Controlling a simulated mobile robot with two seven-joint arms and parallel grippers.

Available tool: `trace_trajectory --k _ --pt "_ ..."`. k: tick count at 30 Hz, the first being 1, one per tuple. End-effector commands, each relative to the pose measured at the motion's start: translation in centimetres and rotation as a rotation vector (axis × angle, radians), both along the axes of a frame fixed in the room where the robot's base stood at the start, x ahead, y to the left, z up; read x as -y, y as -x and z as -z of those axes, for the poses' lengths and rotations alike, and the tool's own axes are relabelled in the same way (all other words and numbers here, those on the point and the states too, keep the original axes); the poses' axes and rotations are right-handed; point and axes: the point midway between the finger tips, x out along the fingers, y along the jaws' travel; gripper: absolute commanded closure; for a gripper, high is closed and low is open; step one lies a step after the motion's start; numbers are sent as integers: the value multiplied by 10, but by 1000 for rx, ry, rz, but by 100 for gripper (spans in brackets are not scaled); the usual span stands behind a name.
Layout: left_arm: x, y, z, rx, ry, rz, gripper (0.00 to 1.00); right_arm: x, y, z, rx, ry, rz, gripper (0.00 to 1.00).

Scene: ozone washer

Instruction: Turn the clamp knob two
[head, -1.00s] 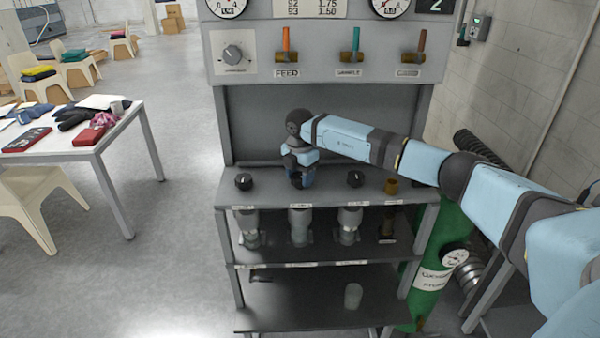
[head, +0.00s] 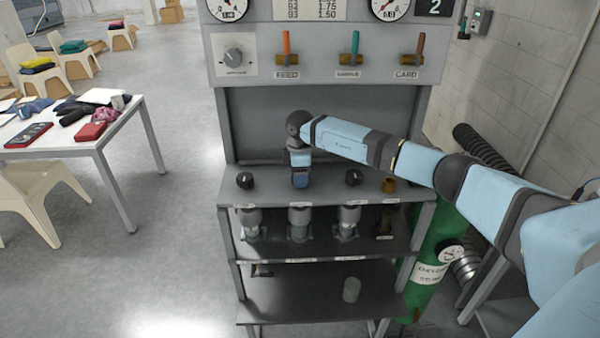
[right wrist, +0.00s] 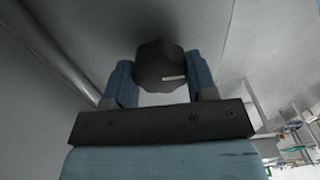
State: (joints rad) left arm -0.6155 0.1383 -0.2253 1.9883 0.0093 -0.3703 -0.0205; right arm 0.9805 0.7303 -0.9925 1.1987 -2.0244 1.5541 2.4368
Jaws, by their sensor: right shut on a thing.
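Clamp knob two (right wrist: 158,62) is a dark round knob with a white pointer mark, seen in the right wrist view. The mark lies nearly level, toward the picture's right. My right gripper (right wrist: 160,74) has one blue finger on each side of the knob and is shut on it. In the head view my right gripper (head: 300,180) points down onto the middle place of the shelf front and hides the knob. My left gripper is not in view.
Similar black knobs stand to the left (head: 244,180) and right (head: 354,177) on the grey shelf (head: 275,192), with a brass fitting (head: 389,185) farther right. Glass jars (head: 299,222) sit below. The panel above has levers (head: 356,44). A green cylinder (head: 428,262) stands at right.

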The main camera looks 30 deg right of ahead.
Motion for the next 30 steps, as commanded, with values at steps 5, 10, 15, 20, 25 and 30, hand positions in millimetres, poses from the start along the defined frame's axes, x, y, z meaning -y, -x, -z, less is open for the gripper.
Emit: trace_trajectory --k 5,10,15,20,25,30 --pt "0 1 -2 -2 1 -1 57 1 -1 -3 4 0 37 72" --pt "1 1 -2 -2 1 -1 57 1 -1 -3 5 1 48 72" --pt "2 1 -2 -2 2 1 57 1 -1 -3 6 0 49 72" --pt "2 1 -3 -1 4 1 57 1 -1 -3 6 0 48 39" --pt "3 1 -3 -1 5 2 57 1 -1 -2 4 0 47 23" --pt "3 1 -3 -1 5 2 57 0 -1 -1 2 0 45 23"
